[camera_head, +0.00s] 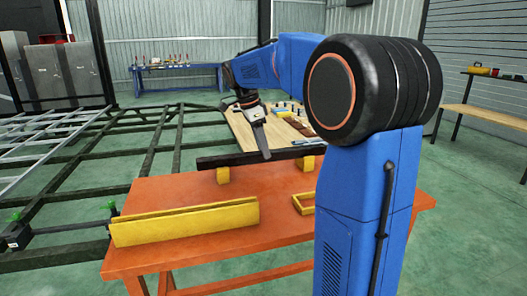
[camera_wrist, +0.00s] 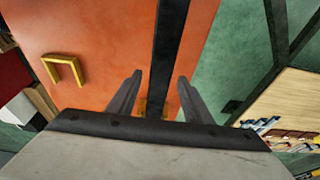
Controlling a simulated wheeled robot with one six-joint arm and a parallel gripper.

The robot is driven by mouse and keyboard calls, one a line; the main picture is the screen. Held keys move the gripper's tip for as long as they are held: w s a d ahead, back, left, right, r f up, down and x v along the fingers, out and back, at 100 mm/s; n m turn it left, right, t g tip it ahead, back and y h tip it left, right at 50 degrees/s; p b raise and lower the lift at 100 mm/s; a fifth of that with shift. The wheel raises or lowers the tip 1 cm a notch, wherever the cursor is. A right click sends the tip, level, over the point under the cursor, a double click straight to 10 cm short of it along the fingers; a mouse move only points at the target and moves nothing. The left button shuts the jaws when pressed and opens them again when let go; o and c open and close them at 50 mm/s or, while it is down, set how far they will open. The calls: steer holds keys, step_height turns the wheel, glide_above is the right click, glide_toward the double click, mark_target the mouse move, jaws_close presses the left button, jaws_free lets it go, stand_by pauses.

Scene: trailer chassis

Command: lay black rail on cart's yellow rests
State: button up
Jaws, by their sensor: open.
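The black rail (camera_head: 235,158) lies level along the far edge of the orange cart top (camera_head: 285,184). It sits across two yellow rests, a left one (camera_head: 223,175) and a right one (camera_head: 306,163). In the wrist view the rail (camera_wrist: 171,45) runs lengthwise between my spread fingers. My gripper (camera_head: 267,155) points down at the rail's middle, between the two rests. In the wrist view my gripper (camera_wrist: 160,77) is open, one finger on each side of the rail. I cannot tell whether the fingers touch it.
A long yellow channel (camera_head: 185,222) lies on the cart's near left. A small yellow frame (camera_head: 303,202) lies near the right, partly behind my arm. A dark chassis frame (camera_head: 150,150) spans the floor beyond. A wooden-topped bench (camera_head: 247,137) with tools stands behind the cart.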

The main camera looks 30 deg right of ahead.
steer(key=v, duration=1)
steer(key=shift+r, duration=0.2)
steer(key=shift+a, duration=0.1)
